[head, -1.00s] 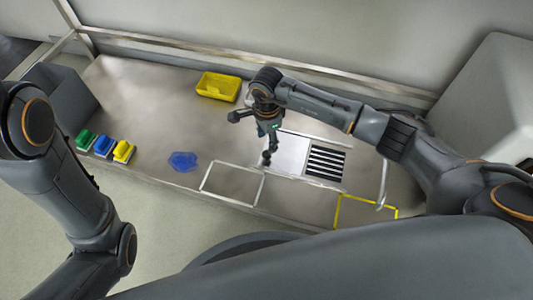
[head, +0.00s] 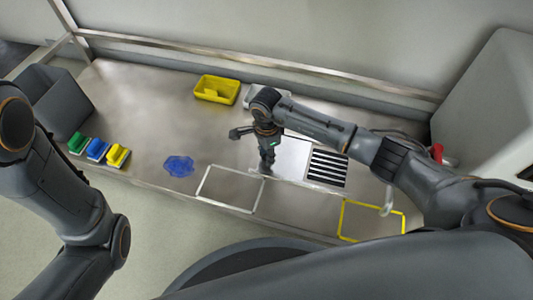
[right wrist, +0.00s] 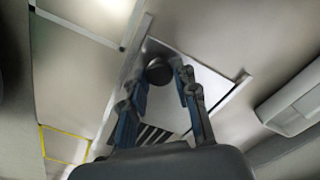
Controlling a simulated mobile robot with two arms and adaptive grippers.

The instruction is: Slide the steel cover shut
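The steel cover (head: 293,155) is a pale flat plate in the bench top, left of a black slotted opening (head: 327,166) that it leaves bare. In the right wrist view the cover (right wrist: 205,80) carries a round black knob (right wrist: 158,70). My right gripper (head: 267,168) points down over the left part of the cover and hides the knob in the head view. In the right wrist view its fingers (right wrist: 161,76) stand apart, one on each side of the knob; I cannot tell whether they touch it. My left gripper is out of view.
A yellow bin (head: 217,90) stands at the back. A blue cloth-like thing (head: 179,166) lies left of a white outline (head: 230,188). Green, blue and yellow blocks (head: 97,149) and a grey bin (head: 58,103) are at the left. A yellow outline (head: 372,221) is at the front right.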

